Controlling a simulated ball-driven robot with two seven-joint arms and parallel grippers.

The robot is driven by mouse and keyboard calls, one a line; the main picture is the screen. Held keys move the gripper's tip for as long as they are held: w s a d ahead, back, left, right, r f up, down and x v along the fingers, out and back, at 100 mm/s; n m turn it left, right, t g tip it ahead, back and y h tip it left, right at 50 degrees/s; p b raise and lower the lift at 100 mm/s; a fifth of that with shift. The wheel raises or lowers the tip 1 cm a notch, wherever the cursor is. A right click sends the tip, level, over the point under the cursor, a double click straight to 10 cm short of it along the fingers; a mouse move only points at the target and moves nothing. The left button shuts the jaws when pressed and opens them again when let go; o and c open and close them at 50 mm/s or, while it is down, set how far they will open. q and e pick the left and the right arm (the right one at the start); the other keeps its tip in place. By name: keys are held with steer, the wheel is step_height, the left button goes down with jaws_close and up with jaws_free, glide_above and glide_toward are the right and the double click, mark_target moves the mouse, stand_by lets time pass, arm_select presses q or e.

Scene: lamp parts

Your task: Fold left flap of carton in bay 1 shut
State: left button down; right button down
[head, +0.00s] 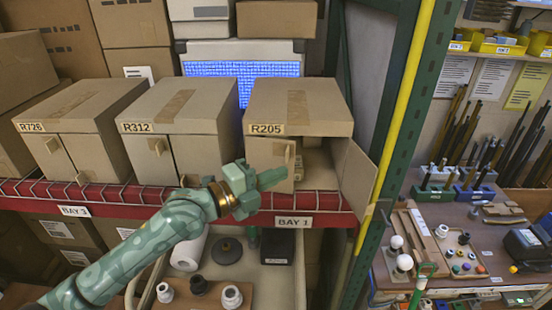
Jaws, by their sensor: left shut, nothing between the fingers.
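The carton in bay 1 (325,122), labelled R205, stands on the red shelf above the BAY 1 sign. Its left flap (264,153) covers the left part of the front, with a small tab at its right edge. I cannot tell whether it is fully flush. Its right flap (353,178) stands open, swung out to the right, and part of the inside shows. My left gripper (272,178) is shut and empty, in front of the lower part of the left flap. Contact with the flap is unclear. My right gripper is not in view.
Cartons R312 (182,105) and R726 (84,108) stand to the left on the same shelf (135,196). A green and yellow post (405,85) rises right of the open flap. A workbench with lamp parts (455,245) lies further right.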

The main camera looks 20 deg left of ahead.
arm_select(q)
steer(key=w, duration=0.3)
steer(key=shift+w+a, duration=0.15)
steer(key=shift+a, duration=0.2)
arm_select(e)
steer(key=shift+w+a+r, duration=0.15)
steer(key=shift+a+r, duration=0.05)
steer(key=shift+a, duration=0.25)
arm_select(q)
steer(key=shift+w+d+f+b, duration=0.15)
steer(key=shift+w+d+b, duration=0.15)
steer(key=shift+w+b, duration=0.6)
steer(key=shift+w+d, duration=0.1)
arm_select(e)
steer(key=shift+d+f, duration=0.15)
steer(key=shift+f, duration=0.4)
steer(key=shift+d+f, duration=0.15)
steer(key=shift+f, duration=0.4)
